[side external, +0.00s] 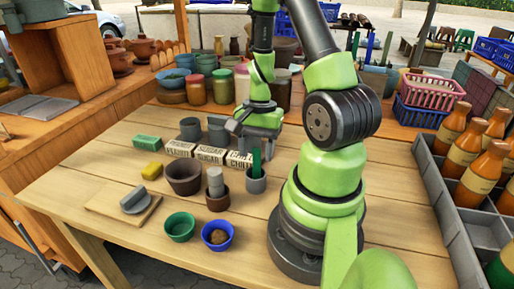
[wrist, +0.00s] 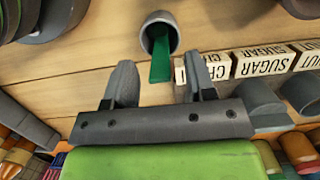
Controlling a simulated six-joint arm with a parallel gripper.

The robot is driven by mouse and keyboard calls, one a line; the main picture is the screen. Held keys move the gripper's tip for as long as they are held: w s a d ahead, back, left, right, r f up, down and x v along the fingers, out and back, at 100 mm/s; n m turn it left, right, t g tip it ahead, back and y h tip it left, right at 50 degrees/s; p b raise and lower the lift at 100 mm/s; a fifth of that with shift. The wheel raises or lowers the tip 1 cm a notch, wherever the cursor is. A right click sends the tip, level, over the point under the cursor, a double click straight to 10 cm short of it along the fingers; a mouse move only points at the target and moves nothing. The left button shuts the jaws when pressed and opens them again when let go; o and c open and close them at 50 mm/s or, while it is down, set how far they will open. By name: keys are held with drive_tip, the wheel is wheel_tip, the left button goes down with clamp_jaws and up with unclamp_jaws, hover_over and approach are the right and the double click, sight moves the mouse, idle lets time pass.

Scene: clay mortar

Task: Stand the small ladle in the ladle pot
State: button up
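A small grey pot (side external: 256,183) stands on the table to the left of my arm's base, with a green handle (side external: 256,162) rising from it. The wrist view also shows the grey pot (wrist: 160,22) and the flat green handle (wrist: 160,62) leaning out over its rim. The handle's lower end is hidden inside the pot, so I cannot see a ladle bowl. My gripper (side external: 256,134) is above and behind the pot. In the wrist view my gripper (wrist: 162,85) has its fingers wide apart with nothing between them; the handle's tip is just beyond them.
Lettered boxes (side external: 210,154) stand in a row left of the grey pot. A brown mortar (side external: 184,178), a small cup with a grey pestle (side external: 215,182), green bowl (side external: 180,226) and blue bowl (side external: 218,235) stand nearer. Jars stand behind; a bottle crate (side external: 446,205) is at right.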

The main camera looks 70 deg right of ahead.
wheel_tip(320, 180, up, 10)
drive_tip(key=d, duration=0.2)
idle(0.5)
drive_tip(key=shift+a+f, duration=0.1)
idle(0.7)
drive_tip(key=a+r+n+t, duration=0.7)
drive_tip(key=a+r+n, duration=0.6)
drive_tip(key=a, duration=0.4)
drive_tip(key=shift+s+n, duration=0.35)
drive_tip(key=shift+n, duration=0.15)
